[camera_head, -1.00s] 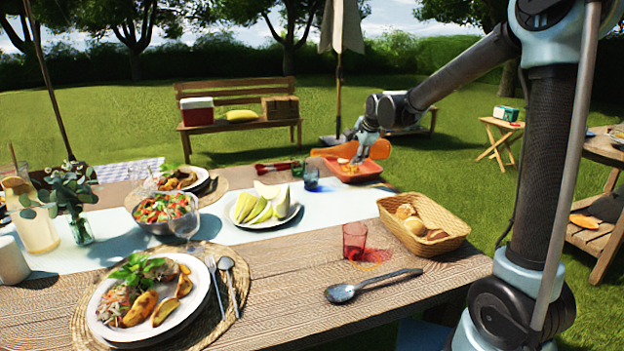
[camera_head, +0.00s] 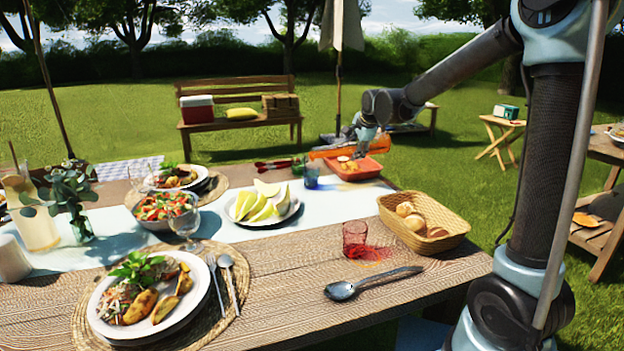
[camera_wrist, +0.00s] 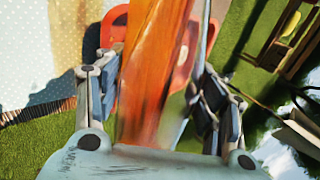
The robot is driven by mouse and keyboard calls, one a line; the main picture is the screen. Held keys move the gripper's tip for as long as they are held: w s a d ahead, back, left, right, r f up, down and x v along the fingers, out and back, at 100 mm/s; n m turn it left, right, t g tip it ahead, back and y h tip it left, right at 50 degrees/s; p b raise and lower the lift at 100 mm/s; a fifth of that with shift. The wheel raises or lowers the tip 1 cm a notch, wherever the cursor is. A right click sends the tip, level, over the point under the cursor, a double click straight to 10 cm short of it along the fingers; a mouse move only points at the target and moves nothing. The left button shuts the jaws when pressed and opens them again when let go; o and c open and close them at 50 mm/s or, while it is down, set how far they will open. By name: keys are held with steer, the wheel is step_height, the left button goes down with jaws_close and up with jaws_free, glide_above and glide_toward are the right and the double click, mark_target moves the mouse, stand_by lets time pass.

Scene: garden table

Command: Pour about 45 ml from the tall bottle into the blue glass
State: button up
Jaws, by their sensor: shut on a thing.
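The tall bottle (camera_head: 336,152) is orange and lies nearly level in the air, held by my gripper (camera_head: 366,142) at the far edge of the table. Its narrow end points left, just above the blue glass (camera_head: 311,178), which stands upright on the table. I cannot make out a stream or the level in the glass. In the wrist view the bottle (camera_wrist: 152,70) runs up between the two fingers of my gripper (camera_wrist: 155,95), which are shut on it. The blue glass is not clear there.
An orange-red tray (camera_head: 372,170) with food lies under my gripper. A green glass (camera_head: 297,167) stands close left of the blue glass. A plate of melon (camera_head: 285,217), a bread basket (camera_head: 450,238) and a red glass (camera_head: 355,236) stand nearer.

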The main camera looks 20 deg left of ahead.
steer(key=shift+a+r+p, duration=0.1)
steer(key=shift+r+p, duration=0.4)
steer(key=shift+r, duration=0.05)
stand_by(0.8)
steer(key=shift+f, duration=0.1)
